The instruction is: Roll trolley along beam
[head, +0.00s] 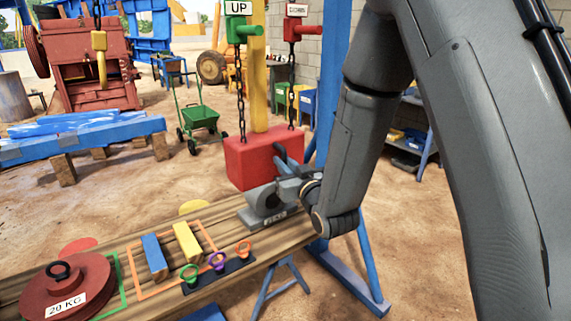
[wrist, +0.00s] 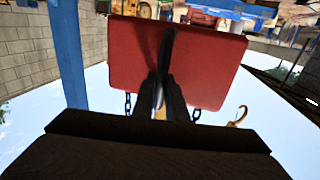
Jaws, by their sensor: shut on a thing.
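A hook on a chain (head: 99,60) hangs at the upper left, in front of a red machine. The overhead beam and the trolley cannot be made out in either view. My gripper (head: 284,170) is by the right front of a red block (head: 250,160), above the timber bench. In the wrist view my gripper (wrist: 161,88) is shut on a thin dark bar (wrist: 166,48), with the red block (wrist: 125,60) right behind it. I cannot tell whether the bar joins the block. A hook (wrist: 238,116) also shows at the right there.
A green UP handle (head: 243,30) and a red DOWN handle (head: 303,30) have chains hanging from them. A grey labelled block (head: 264,208) stands under my gripper. The bench holds a red 20 KG weight (head: 72,290), coloured bars and rings. A blue post (head: 332,80) stands close behind.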

